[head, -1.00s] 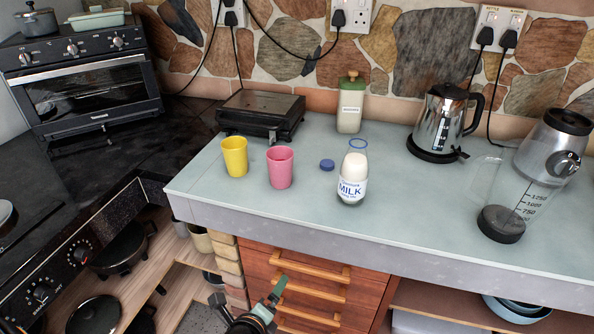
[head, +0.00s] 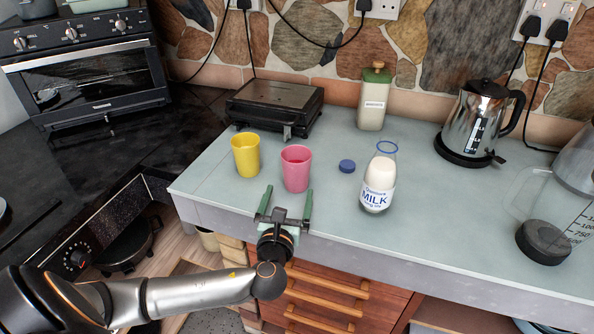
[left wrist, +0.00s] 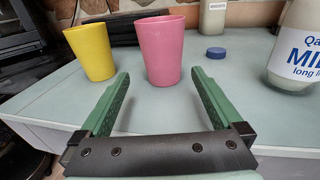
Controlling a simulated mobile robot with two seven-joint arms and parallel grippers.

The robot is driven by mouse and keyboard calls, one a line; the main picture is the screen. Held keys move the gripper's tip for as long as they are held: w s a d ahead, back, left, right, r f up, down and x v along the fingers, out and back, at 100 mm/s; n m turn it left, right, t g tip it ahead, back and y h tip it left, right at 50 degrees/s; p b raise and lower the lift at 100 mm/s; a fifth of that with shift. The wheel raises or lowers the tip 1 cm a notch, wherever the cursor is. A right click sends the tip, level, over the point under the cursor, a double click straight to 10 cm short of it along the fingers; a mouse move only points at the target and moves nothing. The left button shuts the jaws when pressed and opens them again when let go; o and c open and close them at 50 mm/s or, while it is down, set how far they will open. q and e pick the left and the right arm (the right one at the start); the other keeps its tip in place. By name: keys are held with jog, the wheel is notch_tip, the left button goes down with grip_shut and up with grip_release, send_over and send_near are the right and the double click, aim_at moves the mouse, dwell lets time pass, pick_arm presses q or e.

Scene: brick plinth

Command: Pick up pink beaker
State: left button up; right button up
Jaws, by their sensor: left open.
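The pink beaker (head: 296,169) stands upright on the pale grey-blue counter, near its front edge, between the yellow beaker (head: 246,155) and the milk bottle (head: 378,182). My left gripper (head: 287,199) is open and empty, just in front of the pink beaker at the counter's front edge. In the left wrist view the pink beaker (left wrist: 161,49) stands ahead, beyond the two green fingers (left wrist: 158,84) and roughly centred between them. The fingers do not touch it. My right gripper does not show.
The yellow beaker is close on the left. A blue cap (head: 347,166) and the milk bottle are on the right. A black grill (head: 274,107) and a green-lidded jar (head: 373,98) stand behind. A kettle (head: 478,125) and a blender jug (head: 560,215) are further right.

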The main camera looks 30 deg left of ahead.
aim_at(294, 182)
pick_arm(q)
jog(key=shift+d+x, duration=0.2)
jog(key=shift+x, duration=3.25)
jog(key=shift+w, duration=0.15)
jog(key=c, duration=1.3)
